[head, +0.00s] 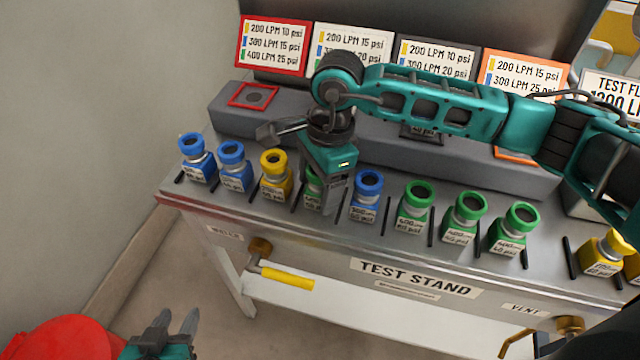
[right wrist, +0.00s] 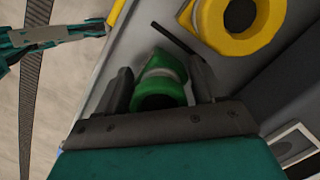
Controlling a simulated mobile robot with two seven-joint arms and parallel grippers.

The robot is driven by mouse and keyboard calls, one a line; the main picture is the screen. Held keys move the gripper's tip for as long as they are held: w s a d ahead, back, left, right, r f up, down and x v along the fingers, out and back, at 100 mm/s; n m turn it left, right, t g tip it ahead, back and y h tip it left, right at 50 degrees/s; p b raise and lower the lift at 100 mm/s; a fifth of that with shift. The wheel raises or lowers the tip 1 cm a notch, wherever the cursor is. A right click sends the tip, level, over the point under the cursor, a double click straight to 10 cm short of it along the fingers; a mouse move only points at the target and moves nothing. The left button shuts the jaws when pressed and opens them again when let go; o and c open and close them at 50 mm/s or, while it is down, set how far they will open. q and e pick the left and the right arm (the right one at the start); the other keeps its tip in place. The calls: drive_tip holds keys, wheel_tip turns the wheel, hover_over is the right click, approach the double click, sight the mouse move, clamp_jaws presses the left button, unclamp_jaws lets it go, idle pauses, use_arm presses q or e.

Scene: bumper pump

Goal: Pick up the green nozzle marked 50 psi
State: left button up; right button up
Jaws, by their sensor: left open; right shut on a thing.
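A green nozzle (head: 311,188) stands on the test stand between a yellow nozzle and a blue nozzle, mostly hidden behind my right gripper (head: 328,198). In the right wrist view the green nozzle (right wrist: 162,80) sits between the two dark fingers of my right gripper (right wrist: 160,84), which is shut on it. Its label is covered, so I cannot read its marking. Three more green nozzles (head: 415,205) stand to the right, with labels too small to read surely. My left gripper (head: 175,330) is open and empty, low at the left in front of the stand.
A blue nozzle (head: 367,195) stands close on the right and a yellow nozzle (head: 275,172) close on the left. Black divider bars separate the nozzles. A grey raised block (head: 225,110) with framed sockets runs behind. A yellow-handled valve (head: 287,279) is on the stand's front.

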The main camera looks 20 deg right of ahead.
drive_tip(key=shift+c, duration=0.9)
drive_tip(key=shift+r, duration=0.1)
